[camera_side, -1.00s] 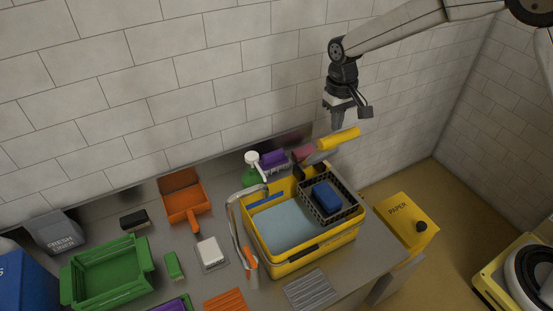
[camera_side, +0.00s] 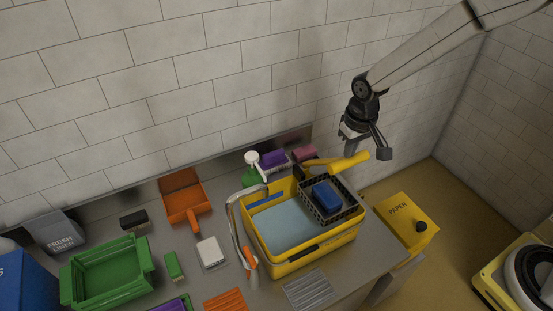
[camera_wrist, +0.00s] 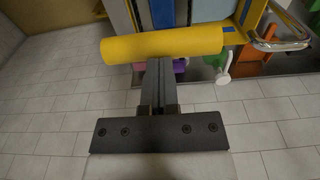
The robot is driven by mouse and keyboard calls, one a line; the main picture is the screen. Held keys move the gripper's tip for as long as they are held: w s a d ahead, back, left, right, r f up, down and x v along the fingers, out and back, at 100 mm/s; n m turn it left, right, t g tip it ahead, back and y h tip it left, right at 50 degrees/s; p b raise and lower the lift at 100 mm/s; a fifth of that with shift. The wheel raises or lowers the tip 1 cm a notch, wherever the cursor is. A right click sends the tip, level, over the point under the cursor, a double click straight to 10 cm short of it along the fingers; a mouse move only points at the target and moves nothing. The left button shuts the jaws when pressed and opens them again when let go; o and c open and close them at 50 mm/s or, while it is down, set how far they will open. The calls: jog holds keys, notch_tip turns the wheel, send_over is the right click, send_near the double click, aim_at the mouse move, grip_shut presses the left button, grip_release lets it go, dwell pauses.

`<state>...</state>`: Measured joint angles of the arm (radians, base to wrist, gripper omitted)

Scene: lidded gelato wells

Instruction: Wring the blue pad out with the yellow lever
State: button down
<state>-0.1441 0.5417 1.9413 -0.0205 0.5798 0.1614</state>
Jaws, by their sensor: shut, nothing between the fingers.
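The blue pad (camera_side: 325,193) lies in the dark wringer basket (camera_side: 347,213) at the right end of the yellow bucket (camera_side: 284,266). The yellow lever (camera_side: 350,162) sticks out to the right above the basket. It crosses the wrist view as a thick yellow bar (camera_wrist: 190,42). My gripper (camera_side: 350,153) is shut and empty, its fingertips pointing down at the lever's handle. In the wrist view its fingers (camera_wrist: 160,62) end at the handle's edge, around its middle. They look very close to it or touching; I cannot tell which.
Water fills the bucket's left part, with a metal faucet (camera_side: 232,225) at its left. A green spray bottle (camera_side: 251,178) and purple and pink items stand behind. The green crate (camera_side: 108,275) and orange dustpan (camera_side: 182,195) are further left. A yellow paper bin (camera_side: 402,225) stands right.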

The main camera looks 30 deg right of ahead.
jog(key=s+f, duration=0.9)
jog(key=f, duration=0.5)
jog(key=shift+r, duration=0.2)
jog(key=s+r, duration=0.8)
jog(key=r, duration=0.1)
jog(key=shift+s+r, duration=0.15)
jog(key=shift+s, duration=0.25)
dwell(0.4)
